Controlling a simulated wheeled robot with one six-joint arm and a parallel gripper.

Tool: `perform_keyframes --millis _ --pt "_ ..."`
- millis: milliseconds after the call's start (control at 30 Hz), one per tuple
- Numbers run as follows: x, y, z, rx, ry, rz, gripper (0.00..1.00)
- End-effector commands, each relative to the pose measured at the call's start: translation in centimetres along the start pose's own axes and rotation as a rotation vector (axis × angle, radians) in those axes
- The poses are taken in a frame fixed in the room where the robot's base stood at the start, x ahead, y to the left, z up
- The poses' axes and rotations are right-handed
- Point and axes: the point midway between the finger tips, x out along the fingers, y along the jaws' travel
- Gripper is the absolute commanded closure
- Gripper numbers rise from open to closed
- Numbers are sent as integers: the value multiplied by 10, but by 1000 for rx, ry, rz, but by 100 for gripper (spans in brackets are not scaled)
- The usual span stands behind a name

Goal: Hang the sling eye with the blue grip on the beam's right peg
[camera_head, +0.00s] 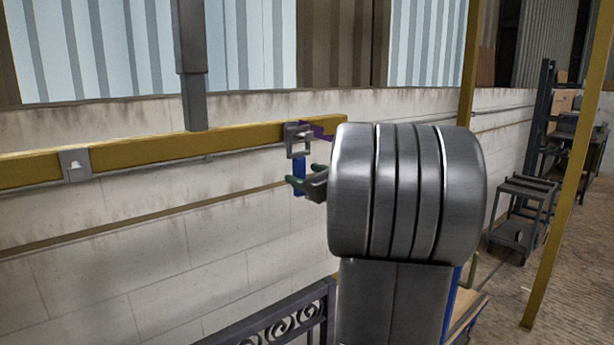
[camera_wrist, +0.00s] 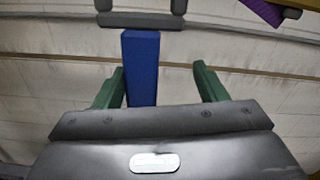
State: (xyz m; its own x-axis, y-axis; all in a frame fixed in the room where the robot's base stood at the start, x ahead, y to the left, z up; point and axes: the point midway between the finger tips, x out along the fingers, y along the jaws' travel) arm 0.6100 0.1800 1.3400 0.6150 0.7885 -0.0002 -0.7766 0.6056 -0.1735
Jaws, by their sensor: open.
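The yellow beam (camera_head: 140,152) runs across the head view. A grey bracket with a pale peg (camera_head: 75,165) is on its left part. Near its right end is the grey square sling eye (camera_head: 298,139), in front of where the right peg is; it seems to be around the peg, but I cannot tell surely. Its blue grip (camera_head: 299,185) hangs straight down and also shows in the wrist view (camera_wrist: 140,68). My gripper (camera_head: 304,184) has green fingers (camera_wrist: 157,84) spread apart. The blue grip stands between or just beyond them, nearer the left finger, with gaps.
A purple piece (camera_head: 320,127) is beside the sling eye, also at the wrist view's top right (camera_wrist: 262,10). A grey post (camera_head: 193,80) meets the beam. A dark scrolled gate (camera_head: 285,318) stands below. A cart (camera_head: 522,215) and shelves are far right.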

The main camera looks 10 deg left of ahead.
Motion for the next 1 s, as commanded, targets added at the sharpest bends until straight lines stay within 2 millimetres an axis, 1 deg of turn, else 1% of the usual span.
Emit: perform_keyframes --millis 233,1000 --pt "0 1 -5 0 0 0 35" --pt "0 9 -51 0 0 0 35"
